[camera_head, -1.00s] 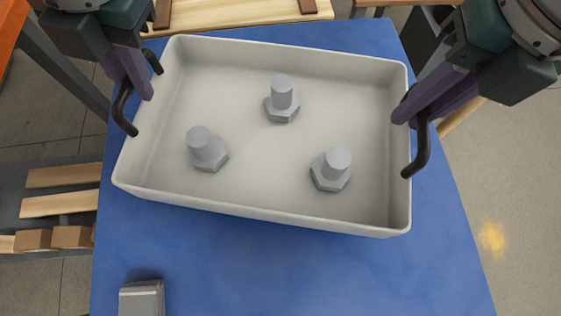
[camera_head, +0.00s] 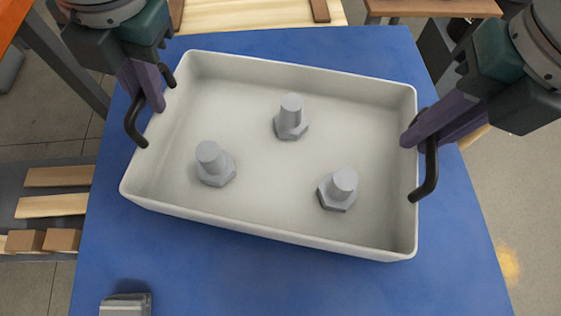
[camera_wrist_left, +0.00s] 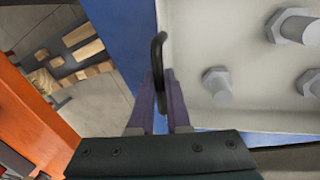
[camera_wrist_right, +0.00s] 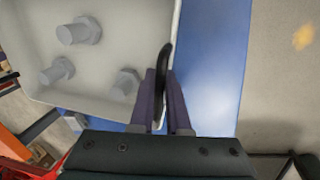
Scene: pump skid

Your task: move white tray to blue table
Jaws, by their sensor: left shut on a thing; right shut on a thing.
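The white tray (camera_head: 265,215) is over the blue table (camera_head: 190,265) in the head view, turned slightly. Several views show three grey bolts standing head-down in it: one at the back (camera_head: 291,118), one at the left (camera_head: 214,163) and one at the right (camera_head: 340,188). My left gripper (camera_head: 158,100) is shut on the tray's black left handle (camera_head: 135,122). My right gripper (camera_head: 418,138) is shut on the black right handle (camera_head: 428,172). Both handles also show between the fingers in the left wrist view (camera_wrist_left: 158,55) and right wrist view (camera_wrist_right: 163,62). I cannot tell whether the tray's underside touches the table.
A grey metal block (camera_head: 126,304) lies on the table's near left part. The table's front middle is bare. Wooden pallets (camera_head: 50,205) stand at the left, and more wooden slats (camera_head: 255,12) lie behind the table. An orange beam (camera_head: 10,18) is at the upper left.

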